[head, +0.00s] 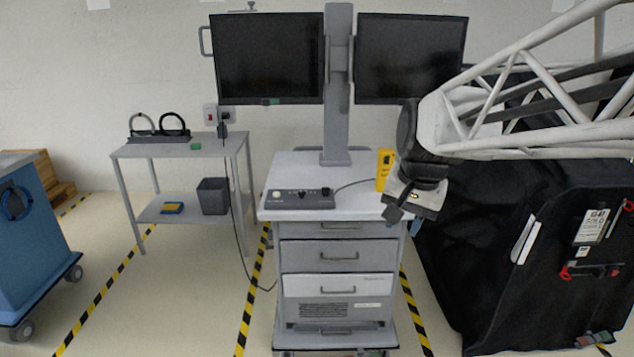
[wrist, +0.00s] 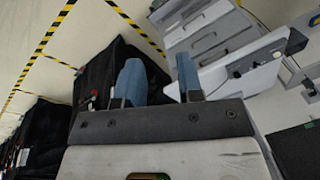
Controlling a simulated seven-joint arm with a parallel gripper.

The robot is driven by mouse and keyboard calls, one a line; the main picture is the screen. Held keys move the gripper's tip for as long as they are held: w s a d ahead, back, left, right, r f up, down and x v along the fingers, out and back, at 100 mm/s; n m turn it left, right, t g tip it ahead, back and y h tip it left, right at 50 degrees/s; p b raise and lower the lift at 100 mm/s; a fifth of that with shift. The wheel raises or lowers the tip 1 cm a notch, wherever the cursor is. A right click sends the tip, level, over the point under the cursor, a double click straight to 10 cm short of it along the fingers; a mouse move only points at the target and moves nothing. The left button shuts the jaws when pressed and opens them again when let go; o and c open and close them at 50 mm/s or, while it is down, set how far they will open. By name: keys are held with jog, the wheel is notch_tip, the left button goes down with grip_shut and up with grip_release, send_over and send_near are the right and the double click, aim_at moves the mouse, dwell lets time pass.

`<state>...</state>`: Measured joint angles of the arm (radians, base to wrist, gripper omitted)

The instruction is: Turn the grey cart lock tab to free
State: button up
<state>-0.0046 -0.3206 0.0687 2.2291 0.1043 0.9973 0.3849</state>
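The grey cart (head: 300,170) stands in the middle of the head view, with drawers and a control box on its top. It also shows at the upper right of the wrist view (wrist: 240,82). I cannot make out its lock tab in either view; the cart's base is cut off by the bottom edge of the head view. My gripper (head: 396,212) is at the cart's right side in the head view, around top height. In the wrist view its two blue fingers (wrist: 158,80) are spread apart with nothing between them.
A black covered cart (head: 480,270) stands close on the right. A yellow box (head: 385,170) is on the grey cart's top. Two monitors (head: 265,58) rise behind it. A side table (head: 180,150) and a blue cart (head: 30,250) stand left. Open floor lies between them.

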jog(key=w+a+r+m+y, duration=0.1)
jog(key=w+a+m, duration=0.15)
jog(key=w, duration=1.25)
jog(key=m+g+y, duration=0.2)
jog(key=m, duration=0.9)
send_near(326, 188)
notch_tip(326, 188, down, 2)
jog(key=shift+w+a+f+n, duration=0.1)
jog(key=shift+w+a+n, duration=0.1)
jog(key=shift+a+n, duration=0.1)
jog(key=shift+x, duration=3.9)
jog(key=shift+a, duration=0.2)
jog(key=shift+c, duration=0.3)
grip_shut()
